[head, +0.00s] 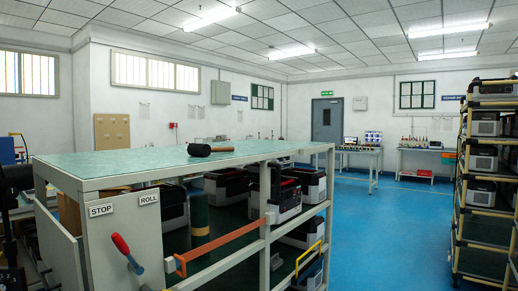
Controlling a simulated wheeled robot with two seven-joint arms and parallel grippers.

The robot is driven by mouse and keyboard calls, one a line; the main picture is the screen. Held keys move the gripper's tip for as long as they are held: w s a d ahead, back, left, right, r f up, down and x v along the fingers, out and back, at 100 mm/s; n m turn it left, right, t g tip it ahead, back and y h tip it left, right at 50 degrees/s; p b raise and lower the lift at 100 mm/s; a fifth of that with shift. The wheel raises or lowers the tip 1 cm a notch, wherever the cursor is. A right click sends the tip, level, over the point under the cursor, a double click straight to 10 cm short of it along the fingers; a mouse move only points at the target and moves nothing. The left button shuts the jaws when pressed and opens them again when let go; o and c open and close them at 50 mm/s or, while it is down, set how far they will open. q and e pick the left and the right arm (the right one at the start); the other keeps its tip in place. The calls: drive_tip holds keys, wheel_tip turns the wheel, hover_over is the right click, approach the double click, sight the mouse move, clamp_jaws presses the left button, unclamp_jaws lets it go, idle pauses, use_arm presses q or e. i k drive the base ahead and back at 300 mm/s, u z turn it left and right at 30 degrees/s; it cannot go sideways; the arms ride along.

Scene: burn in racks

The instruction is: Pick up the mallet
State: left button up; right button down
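The mallet (200,150) lies on its side on the green top of a workbench (130,163). Its head is dark and cylindrical, and its short brown handle (222,149) points right. I cannot make out either gripper in the head view. A dark shape (14,180) is cut off at the left edge, and I cannot tell what it is.
Under the bench top are several black-and-white units (285,195), an orange bar (222,245) and a red-handled lever (126,250). A rack of similar units (484,160) stands at the right. Blue floor (385,225) is open between bench and rack.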

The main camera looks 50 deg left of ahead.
sight(203, 150)
drive_tip(key=i, duration=2.6)
drive_tip(key=u, duration=1.35)
drive_tip(key=i, duration=1.3)
drive_tip(key=u, duration=1.5)
drive_tip(key=i, duration=0.35)
drive_tip(key=u, duration=0.25)
